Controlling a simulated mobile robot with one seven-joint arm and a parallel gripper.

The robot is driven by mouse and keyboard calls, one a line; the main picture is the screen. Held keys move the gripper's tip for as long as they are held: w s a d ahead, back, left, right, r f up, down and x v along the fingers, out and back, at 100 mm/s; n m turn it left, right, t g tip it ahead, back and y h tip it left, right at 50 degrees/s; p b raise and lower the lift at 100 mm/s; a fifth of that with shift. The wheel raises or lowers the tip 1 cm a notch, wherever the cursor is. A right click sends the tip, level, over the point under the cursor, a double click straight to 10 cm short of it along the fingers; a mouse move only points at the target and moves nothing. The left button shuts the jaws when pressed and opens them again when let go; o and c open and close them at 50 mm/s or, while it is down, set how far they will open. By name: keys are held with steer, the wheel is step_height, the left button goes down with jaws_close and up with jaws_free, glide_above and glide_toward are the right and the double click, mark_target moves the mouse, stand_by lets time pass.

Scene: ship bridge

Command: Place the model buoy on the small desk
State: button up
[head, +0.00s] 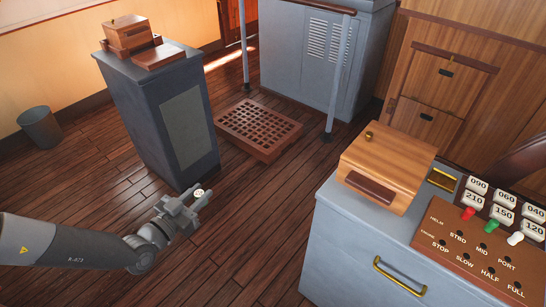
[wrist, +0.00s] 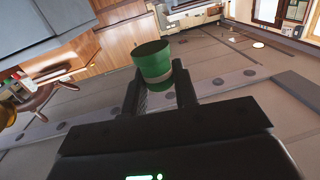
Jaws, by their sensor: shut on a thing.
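My gripper (head: 188,207) is in the lower left of the head view, above the wooden floor. In the wrist view my gripper (wrist: 160,92) is shut on a green, round-sided thing with a pale lower band, which I take as the model buoy (wrist: 152,62). In the head view only a small pale round part shows at the fingertips. A narrow grey stand (head: 115,100) is behind the gripper, and a grey-blue cabinet (head: 340,245) is at the right. I cannot tell which of these is the small desk.
The narrow stand bears a wooden box (head: 128,32). The right cabinet's top holds a larger wooden box (head: 385,170) and a labelled panel with colored levers (head: 490,245). A wooden grating (head: 258,128) lies on the floor beyond. A bin (head: 40,127) stands at the left. Floor between stand and cabinet is clear.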

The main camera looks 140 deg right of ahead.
steer(key=s+a+m+y, duration=0.4)
steer(key=s+a+y, duration=0.25)
steer(key=a, duration=0.55)
steer(key=m+t+y, duration=0.1)
steer(key=m+y, duration=0.1)
steer(key=y, duration=0.1)
glide_toward(339, 198)
steer(key=s+a+r, duration=0.1)
steer(key=s, duration=0.2)
steer(key=s+a+r, duration=0.1)
steer(key=s+r, duration=0.1)
steer(key=s, duration=0.1)
steer(key=s+a+r, duration=0.1)
steer(key=s+a, duration=0.1)
steer(key=s, duration=0.1)
steer(key=shift+a+r, duration=0.1)
steer(key=shift+r, duration=0.05)
steer(key=shift+s+a+f, duration=0.1)
steer(key=shift+f, duration=0.2)
steer(key=o, duration=1)
steer(key=shift+f, duration=0.1)
